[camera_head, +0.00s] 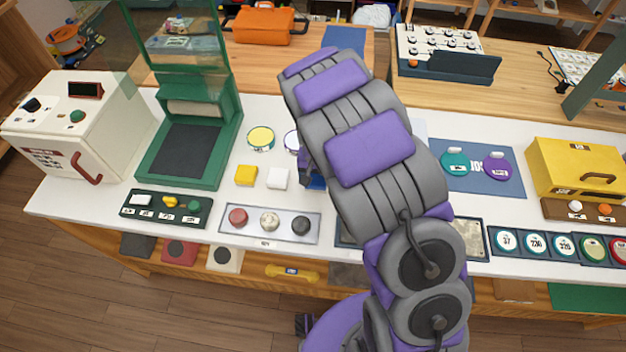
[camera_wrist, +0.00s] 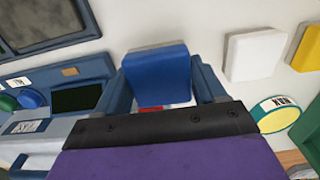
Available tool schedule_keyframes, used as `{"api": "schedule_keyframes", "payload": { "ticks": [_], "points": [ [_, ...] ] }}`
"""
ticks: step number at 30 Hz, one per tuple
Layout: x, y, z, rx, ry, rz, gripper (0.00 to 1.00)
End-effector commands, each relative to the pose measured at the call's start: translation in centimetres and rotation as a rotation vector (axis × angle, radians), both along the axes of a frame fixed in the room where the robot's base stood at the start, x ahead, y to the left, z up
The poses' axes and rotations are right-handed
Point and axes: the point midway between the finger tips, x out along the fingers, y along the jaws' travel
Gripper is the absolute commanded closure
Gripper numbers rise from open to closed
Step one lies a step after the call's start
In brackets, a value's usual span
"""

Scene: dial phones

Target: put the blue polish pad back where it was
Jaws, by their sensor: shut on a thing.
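The blue polish pad (camera_wrist: 157,75) is a small square block between the two fingers of my gripper (camera_wrist: 162,88) in the wrist view. My gripper is shut on it. In the head view my own arm hides most of the gripper; only a bit of blue (camera_head: 315,183) shows beside the arm, over the white table. A white pad (camera_head: 277,178) and a yellow pad (camera_head: 246,175) lie in a row to the left of it. They also show at the right of the wrist view, white (camera_wrist: 256,54) and yellow (camera_wrist: 308,48). I cannot tell whether the blue pad touches the table.
A tray (camera_head: 228,236) with red, cream and black discs lies in front of the pads. A round yellow-topped tin (camera_head: 261,138) stands behind them. A green press-like stand (camera_head: 225,150) is at left. In the wrist view, a blue-grey device (camera_wrist: 85,68) is left of the gripper.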

Motion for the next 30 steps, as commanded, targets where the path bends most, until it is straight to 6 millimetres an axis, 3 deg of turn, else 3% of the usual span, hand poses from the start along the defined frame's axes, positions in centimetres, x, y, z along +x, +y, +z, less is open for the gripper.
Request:
{"api": "schedule_keyframes", "payload": {
  "ticks": [3,11,18,29,30],
  "points": [
    [1.2,0.7,-0.1,-0.002,-0.004,0.001,0.63],
    [2.0,0.6,-0.3,0.005,-0.002,0.000,0.63],
    [1.9,0.6,-3.8,0.005,0.003,-0.001,0.63],
    [1.9,0.9,-3.9,0.001,0.000,0.000,0.63],
    [1.9,0.9,-3.9,0.002,0.000,0.000,0.27]
  ]
}}
